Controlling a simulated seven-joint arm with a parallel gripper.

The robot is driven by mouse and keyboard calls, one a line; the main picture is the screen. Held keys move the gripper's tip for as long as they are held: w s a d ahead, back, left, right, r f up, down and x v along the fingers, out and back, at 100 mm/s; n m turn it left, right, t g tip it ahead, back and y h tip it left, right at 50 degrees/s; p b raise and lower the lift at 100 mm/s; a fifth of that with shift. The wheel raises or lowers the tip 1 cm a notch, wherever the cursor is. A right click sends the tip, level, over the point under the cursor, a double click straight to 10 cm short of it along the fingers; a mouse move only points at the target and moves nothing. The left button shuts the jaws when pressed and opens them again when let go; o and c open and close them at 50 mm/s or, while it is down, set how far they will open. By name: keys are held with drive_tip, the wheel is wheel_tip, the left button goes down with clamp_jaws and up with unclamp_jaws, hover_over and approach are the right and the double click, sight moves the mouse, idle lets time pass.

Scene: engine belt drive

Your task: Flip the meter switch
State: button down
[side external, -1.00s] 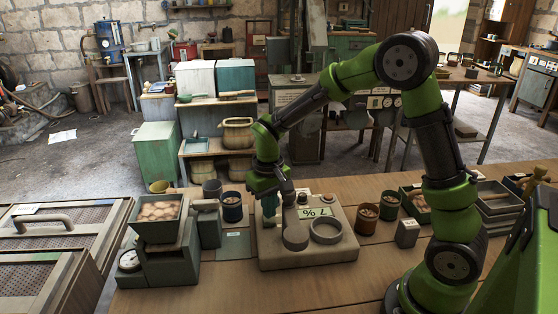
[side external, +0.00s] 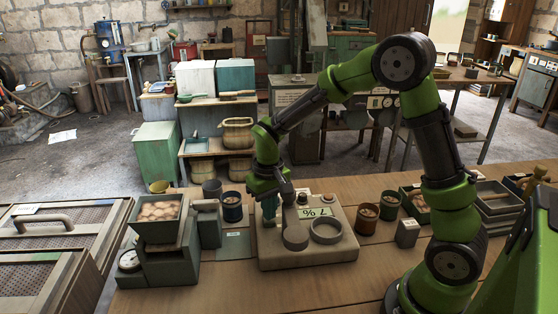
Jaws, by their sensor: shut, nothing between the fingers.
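The meter (side external: 308,252) is a beige box on the wooden bench, with a pale green display (side external: 315,213) reading "7 %", a round ring (side external: 326,231) on its top and a dark post at its middle. My gripper (side external: 269,216) points down at the left part of the meter's top, beside the display. Its fingers are shut and hold nothing. The switch cannot be made out; the gripper covers that part of the meter. Whether the fingertips touch the meter cannot be told.
A scale with a hopper of brown lumps (side external: 160,209) stands left of the meter. Cups (side external: 366,219) and a small grey box (side external: 407,233) stand to the right. The bench front (side external: 250,297) is clear.

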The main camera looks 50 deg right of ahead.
drive_tip(key=shift+f, duration=0.65)
drive_tip(key=shift+r, duration=3.55)
drive_tip(key=shift+r, duration=0.1)
wheel_tip(320, 180, up, 6)
drive_tip(key=s+d+t, duration=0.1)
drive_tip(key=s+t, duration=0.1)
drive_tip(key=s+a+r+t+y, duration=0.1)
drive_tip(key=s+a+r+t, duration=0.1)
drive_tip(key=s, duration=0.5)
drive_tip(key=s+a+r+m+t+y, duration=0.1)
drive_tip(key=s+a+r+t, duration=0.1)
drive_tip(key=s, duration=0.5)
drive_tip(key=shift+a+r+t, duration=0.2)
drive_tip(key=shift+r+t, duration=0.35)
drive_tip(key=shift+t, duration=0.05)
